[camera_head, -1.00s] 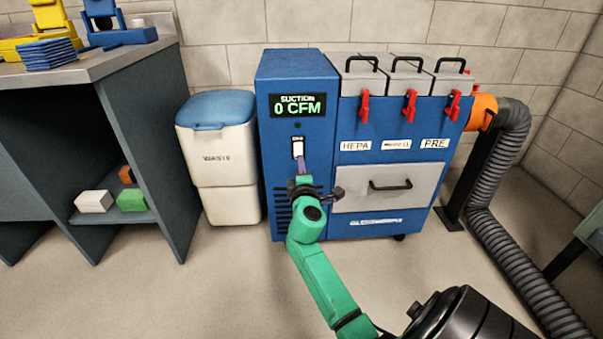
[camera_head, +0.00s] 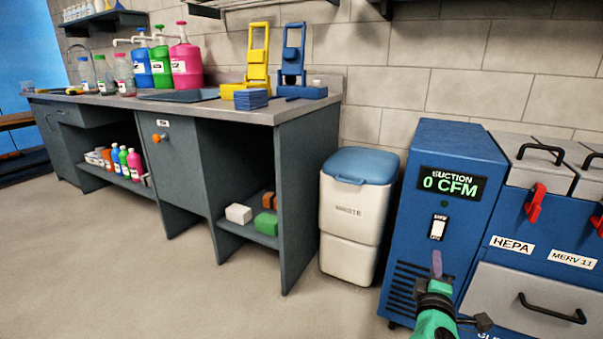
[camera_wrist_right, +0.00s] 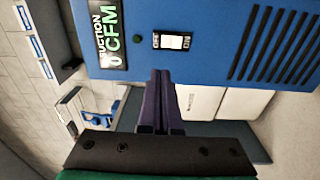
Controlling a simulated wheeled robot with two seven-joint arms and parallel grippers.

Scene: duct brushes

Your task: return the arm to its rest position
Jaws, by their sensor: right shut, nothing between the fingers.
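My right arm is green and comes in at the bottom right of the head view. My right gripper (camera_head: 437,264) is shut and empty, its purple fingers pointing up in front of the blue suction machine (camera_head: 452,150). The fingers also show together in the right wrist view (camera_wrist_right: 160,98). They look apart from the white rocker switch (camera_head: 438,228), which sits above them on the machine's front. The switch also shows in the right wrist view (camera_wrist_right: 172,41). The machine's display (camera_head: 451,183) reads "SUCTION 0 CFM". My left gripper is not in view.
A white waste bin (camera_head: 345,216) with a blue lid stands left of the machine. A grey counter (camera_head: 190,109) with bottles and stands runs along the wall. Red clamps (camera_head: 535,203) and a drawer handle (camera_head: 552,310) stick out at right. The floor at left is clear.

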